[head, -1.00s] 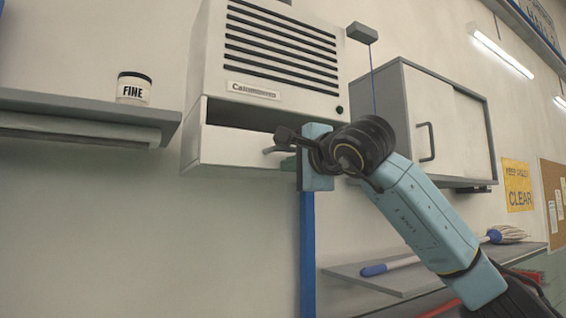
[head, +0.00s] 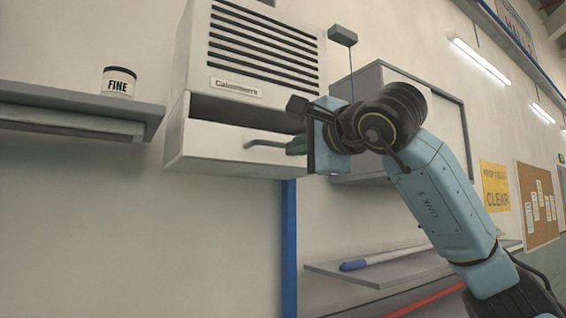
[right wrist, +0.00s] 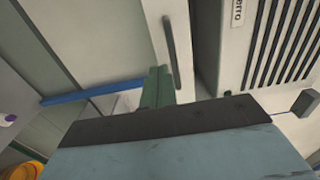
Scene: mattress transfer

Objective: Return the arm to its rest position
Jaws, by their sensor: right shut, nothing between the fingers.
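My right arm comes in from the lower right of the head view. Its right gripper (head: 292,146) is just right of the grey bar handle (head: 262,143) on the white drawer front (head: 215,150). The green fingers are shut with nothing between them; in the right wrist view the shut fingers (right wrist: 158,84) point towards the drawer front, just below the handle (right wrist: 170,52). The drawer is under the louvred white unit (head: 240,88), with a dark gap above its front, so it stands partly open. My left gripper is out of view.
A grey shelf (head: 75,105) at left holds a white FINE pot (head: 119,82). A grey wall cabinet (head: 445,110) is behind my arm. A lower shelf (head: 380,270) carries a blue-handled mop (head: 365,263). Open wall space lies below the drawer, left of the blue post (head: 289,240).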

